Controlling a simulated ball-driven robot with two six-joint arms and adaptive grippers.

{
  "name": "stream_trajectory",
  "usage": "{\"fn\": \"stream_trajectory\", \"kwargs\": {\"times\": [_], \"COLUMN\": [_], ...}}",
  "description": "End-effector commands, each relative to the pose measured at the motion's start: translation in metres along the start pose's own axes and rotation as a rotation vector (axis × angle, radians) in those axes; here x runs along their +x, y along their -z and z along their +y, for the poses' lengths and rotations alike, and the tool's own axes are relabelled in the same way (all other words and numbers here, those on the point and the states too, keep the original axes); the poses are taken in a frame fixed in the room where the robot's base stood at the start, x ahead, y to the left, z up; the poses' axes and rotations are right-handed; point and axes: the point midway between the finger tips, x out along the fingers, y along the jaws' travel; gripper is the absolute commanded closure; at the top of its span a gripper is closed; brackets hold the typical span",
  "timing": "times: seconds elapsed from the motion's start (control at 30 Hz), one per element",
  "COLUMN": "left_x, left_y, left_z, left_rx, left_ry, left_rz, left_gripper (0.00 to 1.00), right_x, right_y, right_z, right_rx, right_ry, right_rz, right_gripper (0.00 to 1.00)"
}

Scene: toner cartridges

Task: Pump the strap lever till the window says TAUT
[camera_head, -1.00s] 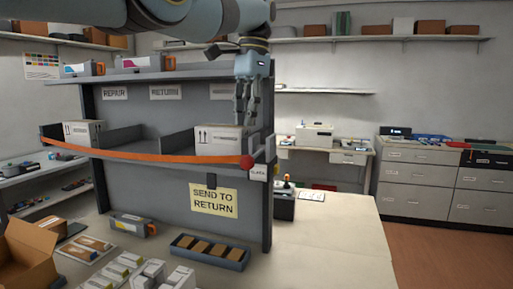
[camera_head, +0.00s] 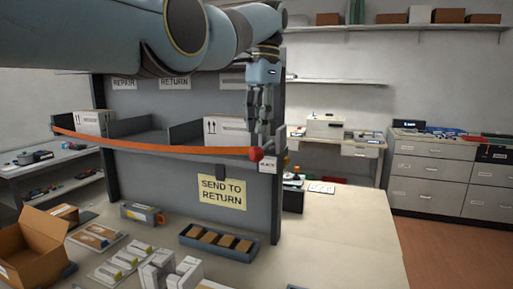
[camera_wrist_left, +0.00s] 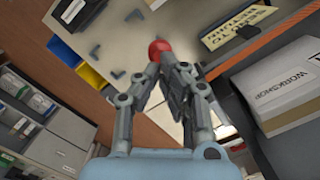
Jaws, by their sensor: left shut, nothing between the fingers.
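The orange strap (camera_head: 160,147) runs across the front of the grey rack and sags in the middle. At its right end is the strap lever with a red knob (camera_head: 256,154); the knob also shows in the wrist view (camera_wrist_left: 158,48). Beside it, a small white window (camera_head: 268,166) carries tiny text that seems to read SLACK. My left gripper (camera_head: 259,134) points down just above the knob, shut and empty. In the wrist view its fingertips (camera_wrist_left: 166,66) meet close to the knob; whether they touch cannot be told. My right gripper is not in view.
A white carton (camera_head: 226,131) stands on the rack shelf behind the strap, left of my gripper.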

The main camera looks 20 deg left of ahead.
Motion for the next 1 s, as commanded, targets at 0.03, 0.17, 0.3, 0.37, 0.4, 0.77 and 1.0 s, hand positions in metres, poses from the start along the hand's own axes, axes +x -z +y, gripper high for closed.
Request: {"fn": "stream_trajectory", "kwargs": {"times": [0.03, 0.17, 0.3, 0.37, 0.4, 0.77, 1.0], "left_x": [0.006, 0.018, 0.025, 0.025, 0.026, 0.028, 0.051], "left_y": [0.000, 0.000, 0.000, 0.000, 0.000, 0.000, 0.002], "left_z": [0.000, 0.000, 0.000, 0.000, 0.000, 0.000, 0.000], "left_rx": [0.000, 0.000, 0.000, 0.000, 0.000, 0.000, 0.000], "left_ry": [-0.001, 0.000, 0.000, 0.000, 0.000, 0.000, -0.001], "left_rz": [-0.001, -0.001, -0.001, -0.001, -0.001, -0.001, -0.002], "left_gripper": [1.00, 1.00, 1.00, 1.00, 1.00, 1.00, 1.00], "right_x": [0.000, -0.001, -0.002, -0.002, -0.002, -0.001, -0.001], "right_y": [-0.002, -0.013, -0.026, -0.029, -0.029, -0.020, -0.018], "right_z": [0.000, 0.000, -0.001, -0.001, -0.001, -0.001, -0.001], "right_rx": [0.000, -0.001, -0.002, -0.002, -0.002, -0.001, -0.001], "right_ry": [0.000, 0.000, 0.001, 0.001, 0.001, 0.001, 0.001], "right_rz": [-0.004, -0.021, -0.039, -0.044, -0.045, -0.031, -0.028], "right_gripper": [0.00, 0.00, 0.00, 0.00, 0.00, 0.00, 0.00]}}
